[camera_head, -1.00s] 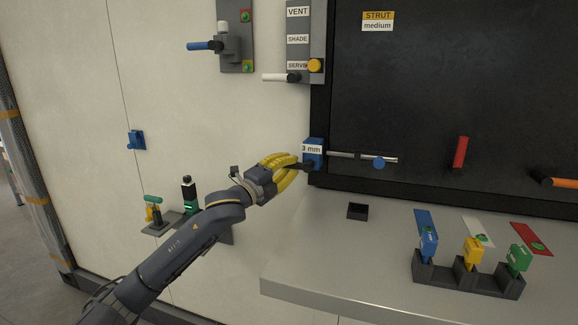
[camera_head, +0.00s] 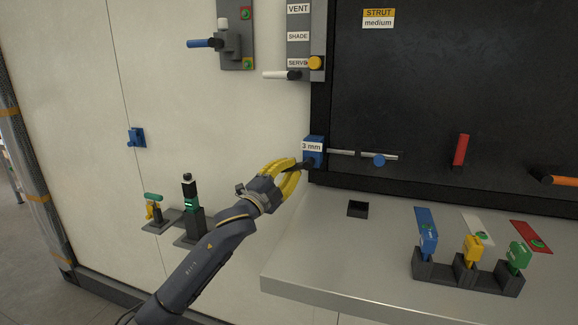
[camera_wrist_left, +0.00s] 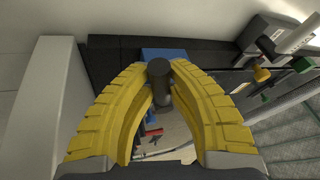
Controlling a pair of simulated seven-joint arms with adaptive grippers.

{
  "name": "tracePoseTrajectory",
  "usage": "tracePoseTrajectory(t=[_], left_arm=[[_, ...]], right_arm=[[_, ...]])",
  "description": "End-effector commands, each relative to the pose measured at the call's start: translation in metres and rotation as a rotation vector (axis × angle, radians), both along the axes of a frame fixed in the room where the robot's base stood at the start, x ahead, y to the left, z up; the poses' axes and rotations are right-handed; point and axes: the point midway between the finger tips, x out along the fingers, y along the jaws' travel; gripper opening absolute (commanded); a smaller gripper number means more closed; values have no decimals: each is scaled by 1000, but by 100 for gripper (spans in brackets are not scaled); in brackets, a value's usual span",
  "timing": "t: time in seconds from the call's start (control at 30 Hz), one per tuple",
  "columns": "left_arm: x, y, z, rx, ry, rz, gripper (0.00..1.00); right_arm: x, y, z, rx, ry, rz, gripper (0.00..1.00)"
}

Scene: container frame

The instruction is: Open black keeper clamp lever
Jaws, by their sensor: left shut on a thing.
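A black lever (camera_head: 301,166) sticks out at the lower left of the blue block (camera_head: 313,150) labelled "3 mm", at the black panel's left edge. My left gripper (camera_head: 292,170), with yellow fingers, is shut on this lever, beside and just below the block. In the left wrist view the lever's round black end (camera_wrist_left: 160,72) sits between the tips of the yellow fingers (camera_wrist_left: 161,85). The blue block (camera_wrist_left: 163,53) shows partly behind it. The fingers hide part of the lever. My right gripper is not in view.
A grey rod with a blue knob (camera_head: 379,160) runs right of the block. Below is a grey shelf (camera_head: 330,275) with a small black socket (camera_head: 358,209) and a dark rack (camera_head: 468,277) holding coloured tags. A white handle (camera_head: 277,75) juts out above my gripper.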

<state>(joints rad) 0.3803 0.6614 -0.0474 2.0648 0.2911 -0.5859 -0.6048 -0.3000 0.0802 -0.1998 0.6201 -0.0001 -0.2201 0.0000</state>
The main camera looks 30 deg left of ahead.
Motion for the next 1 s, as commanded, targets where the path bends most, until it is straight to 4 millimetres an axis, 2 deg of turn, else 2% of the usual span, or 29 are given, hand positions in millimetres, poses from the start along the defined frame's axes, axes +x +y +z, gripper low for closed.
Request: tracePoseTrajectory(t=[0.4, 1.0], left_arm=[[2, -6, -14, -226, -48, -1, 0], [3, -8, -16, -277, -60, -1, 0]], right_arm=[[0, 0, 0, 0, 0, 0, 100], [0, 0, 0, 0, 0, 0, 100]])
